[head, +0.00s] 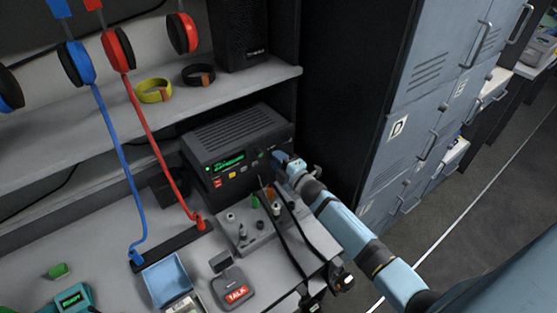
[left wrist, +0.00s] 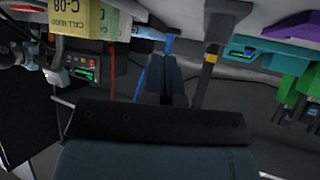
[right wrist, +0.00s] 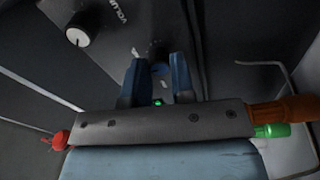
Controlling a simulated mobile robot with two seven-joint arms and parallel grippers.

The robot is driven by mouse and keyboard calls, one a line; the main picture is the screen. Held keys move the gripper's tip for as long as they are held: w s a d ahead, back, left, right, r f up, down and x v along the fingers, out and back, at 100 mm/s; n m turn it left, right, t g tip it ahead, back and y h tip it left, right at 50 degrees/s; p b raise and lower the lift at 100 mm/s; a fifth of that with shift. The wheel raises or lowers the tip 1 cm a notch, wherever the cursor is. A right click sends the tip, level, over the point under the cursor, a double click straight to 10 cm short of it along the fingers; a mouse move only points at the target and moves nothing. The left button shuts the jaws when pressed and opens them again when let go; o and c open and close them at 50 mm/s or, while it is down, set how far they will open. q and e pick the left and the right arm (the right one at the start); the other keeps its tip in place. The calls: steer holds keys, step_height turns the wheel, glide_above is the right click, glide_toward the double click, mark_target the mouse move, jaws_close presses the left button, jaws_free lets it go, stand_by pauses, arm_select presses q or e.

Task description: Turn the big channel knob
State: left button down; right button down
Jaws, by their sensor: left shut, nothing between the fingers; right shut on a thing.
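The radio (head: 236,147) is a dark box with a green lit display on the desk under the shelf. My right gripper (head: 281,160) is at the right end of its front panel. In the right wrist view, my right gripper (right wrist: 158,72) has its blue fingers on either side of the dark channel knob (right wrist: 157,50), shut on it; the knob is partly hidden. A white-topped knob (right wrist: 82,29) sits apart to the left, by the VOLUME label. My left gripper (left wrist: 166,77) is shut and empty in the left wrist view, away from the radio; the head view does not show it.
A grey control box (head: 240,234) with small knobs stands before the radio, close to my right arm. A TALK unit (head: 234,291) and a blue tray (head: 167,278) are at the front. Headphones (head: 118,50) hang at upper left. Lockers (head: 420,125) stand at right.

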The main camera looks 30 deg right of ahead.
arm_select(q)
steer(key=shift+a+r, duration=0.1)
steer(key=shift+r, duration=0.1)
arm_select(e)
steer(key=shift+m, duration=2.3)
steer(key=c, duration=1)
jaws_free()
steer(key=shift+o, duration=0.2)
arm_select(q)
steer(key=shift+d+f+b, duration=0.3)
steer(key=shift+f+b, duration=0.5)
steer(key=shift+f, duration=0.1)
arm_select(e)
steer(key=s+d, duration=0.2)
steer(key=s, duration=1.1)
steer(key=shift+s+f, duration=0.3)
steer(key=shift+s, duration=0.05)
